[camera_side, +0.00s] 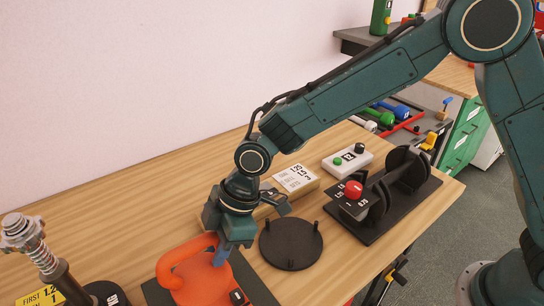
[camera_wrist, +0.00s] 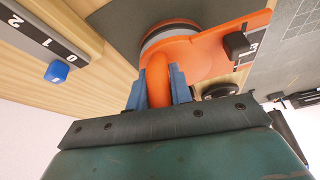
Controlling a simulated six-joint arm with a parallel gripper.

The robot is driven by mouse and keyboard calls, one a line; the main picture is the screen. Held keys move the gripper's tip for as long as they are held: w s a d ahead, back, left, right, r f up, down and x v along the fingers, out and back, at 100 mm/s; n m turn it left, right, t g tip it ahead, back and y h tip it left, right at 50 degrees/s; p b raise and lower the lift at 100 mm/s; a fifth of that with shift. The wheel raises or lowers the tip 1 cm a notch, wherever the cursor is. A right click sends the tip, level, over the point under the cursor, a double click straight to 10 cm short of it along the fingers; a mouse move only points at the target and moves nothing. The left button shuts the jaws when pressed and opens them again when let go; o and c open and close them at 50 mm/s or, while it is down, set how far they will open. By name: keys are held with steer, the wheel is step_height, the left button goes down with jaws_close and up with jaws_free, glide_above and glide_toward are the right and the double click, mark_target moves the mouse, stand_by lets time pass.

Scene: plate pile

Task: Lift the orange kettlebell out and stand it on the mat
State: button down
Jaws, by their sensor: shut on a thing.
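The orange kettlebell (camera_side: 192,285) is at the bottom of the side view, its looped handle to the upper left and its lower part cut off by the frame. My gripper (camera_side: 222,253) comes down at its upper right. In the wrist view, the blue fingers of my gripper (camera_wrist: 160,92) are shut on an orange bar of the kettlebell (camera_wrist: 208,52), one finger on each side. A dark grey mat (camera_side: 257,287) lies under or just behind the kettlebell. The mat also shows in the wrist view (camera_wrist: 115,20). I cannot tell whether the kettlebell touches it.
A round black plate with pegs (camera_side: 291,245) lies right of my gripper. Beyond it are a black rack with discs (camera_side: 405,190), a red knob (camera_side: 353,189) and a white button box (camera_side: 347,161). A metal post (camera_side: 45,258) stands at left.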

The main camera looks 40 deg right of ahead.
steer(key=shift+w+a+f, duration=0.1)
stand_by(0.5)
steer(key=c, duration=1.2)
jaws_free()
steer(key=shift+o, duration=0.2)
steer(key=shift+f, duration=0.3)
steer(key=shift+d+r, duration=0.3)
steer(key=shift+r, duration=0.3)
steer(key=v, duration=1.3)
